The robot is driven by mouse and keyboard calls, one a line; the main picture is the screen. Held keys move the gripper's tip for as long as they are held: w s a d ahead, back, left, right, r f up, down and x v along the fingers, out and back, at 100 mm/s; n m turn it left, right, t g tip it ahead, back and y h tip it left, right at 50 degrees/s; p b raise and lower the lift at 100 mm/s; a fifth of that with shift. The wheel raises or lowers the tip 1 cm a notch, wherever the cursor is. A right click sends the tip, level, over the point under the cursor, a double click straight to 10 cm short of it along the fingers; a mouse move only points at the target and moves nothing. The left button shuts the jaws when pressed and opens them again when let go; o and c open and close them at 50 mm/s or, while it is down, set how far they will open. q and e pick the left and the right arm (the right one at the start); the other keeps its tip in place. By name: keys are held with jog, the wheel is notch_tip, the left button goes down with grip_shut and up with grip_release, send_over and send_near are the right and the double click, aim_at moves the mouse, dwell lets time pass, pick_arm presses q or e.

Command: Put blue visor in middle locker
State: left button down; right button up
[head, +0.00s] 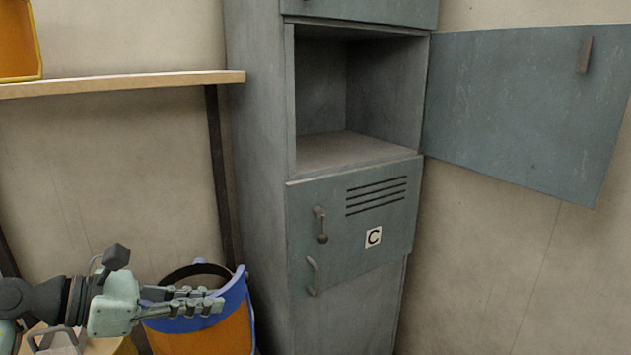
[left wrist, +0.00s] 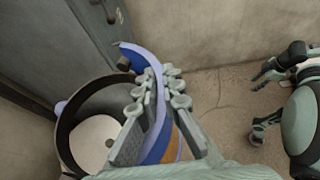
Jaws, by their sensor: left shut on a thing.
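The blue visor (head: 239,291), with an orange shield and a dark headband, is in the lower left of the head view. My left gripper (head: 212,300) is shut on its blue edge. In the left wrist view the visor's blue rim (left wrist: 136,56) passes between the fingers (left wrist: 158,90), and its dark band loops to the left. The middle locker (head: 345,148) is an open, empty compartment, above and to the right of the visor. Its door (head: 530,110) is swung wide to the right.
Below the opening is a shut locker door marked C (head: 350,215) with protruding handles. A wooden shelf (head: 130,83) with a dark post stands left of the lockers, holding an orange bin (head: 18,45). Bare floor (left wrist: 215,95) shows in the left wrist view.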

aim_at(195, 335)
pick_arm(q)
jog(key=shift+n+t+y, duration=0.3)
jog(key=shift+y, duration=0.1)
jog(key=s+f, duration=0.1)
jog(key=s+a+f, duration=0.1)
jog(key=f, duration=0.1)
jog(key=s+f, duration=0.1)
jog(key=shift+a+f, duration=0.15)
jog(key=shift+f, duration=0.15)
jog(key=shift+w+r, duration=0.1)
jog(key=shift+r, duration=0.05)
